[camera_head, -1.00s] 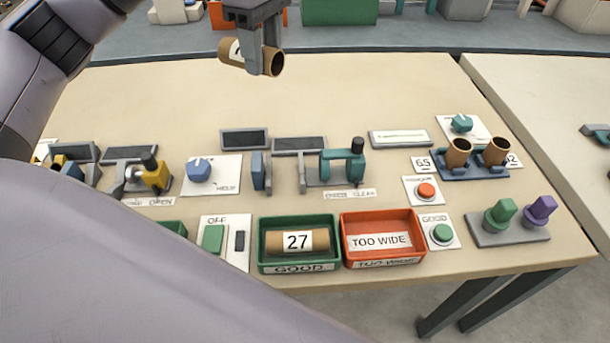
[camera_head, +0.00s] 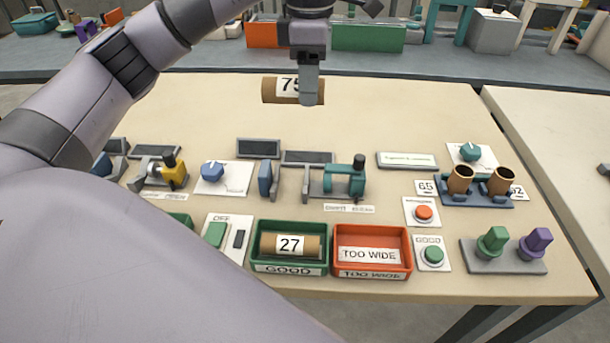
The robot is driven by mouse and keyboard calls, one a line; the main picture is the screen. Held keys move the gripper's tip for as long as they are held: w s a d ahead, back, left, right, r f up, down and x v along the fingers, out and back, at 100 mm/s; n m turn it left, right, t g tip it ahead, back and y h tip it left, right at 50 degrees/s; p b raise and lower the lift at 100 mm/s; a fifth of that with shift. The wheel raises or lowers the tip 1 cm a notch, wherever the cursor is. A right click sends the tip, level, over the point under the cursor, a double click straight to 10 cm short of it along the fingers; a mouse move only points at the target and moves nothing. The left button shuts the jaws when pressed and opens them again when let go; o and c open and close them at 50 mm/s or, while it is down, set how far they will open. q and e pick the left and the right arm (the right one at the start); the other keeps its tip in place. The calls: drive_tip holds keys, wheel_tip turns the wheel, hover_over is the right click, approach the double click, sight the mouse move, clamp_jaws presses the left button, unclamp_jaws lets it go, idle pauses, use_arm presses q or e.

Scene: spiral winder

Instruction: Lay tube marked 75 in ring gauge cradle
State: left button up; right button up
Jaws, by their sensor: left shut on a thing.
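The brown tube marked 75 (camera_head: 280,92) is held level in the air above the back of the table. My left gripper (camera_head: 310,97) comes down from above and is shut on the tube towards its right end. A teal gauge (camera_head: 345,180) on a grey base stands on the table, below and to the right of the tube. Beside it on the left are blue and grey upright pieces (camera_head: 267,180). I cannot tell for sure which of these is the ring gauge cradle. Nothing lies in them that I can see. My right gripper is not in view.
A green GOOD tray (camera_head: 288,269) holds a tube marked 27 (camera_head: 290,245). The red TOO WIDE tray (camera_head: 372,273) beside it is empty. A blue holder (camera_head: 473,193) with two upright tubes stands at the right. The back of the table is clear.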

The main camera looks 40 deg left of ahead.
use_arm(q)
wheel_tip(320, 180, down, 19)
drive_tip(key=shift+r, duration=0.2)
idle(0.3)
drive_tip(key=shift+f+b, duration=0.35)
drive_tip(key=shift+f, duration=0.2)
drive_tip(key=o, duration=1.1)
drive_tip(key=shift+r+p, duration=0.2)
drive_tip(key=shift+p, duration=0.1)
wheel_tip(320, 180, up, 13)
drive_tip(key=shift+f, duration=0.1)
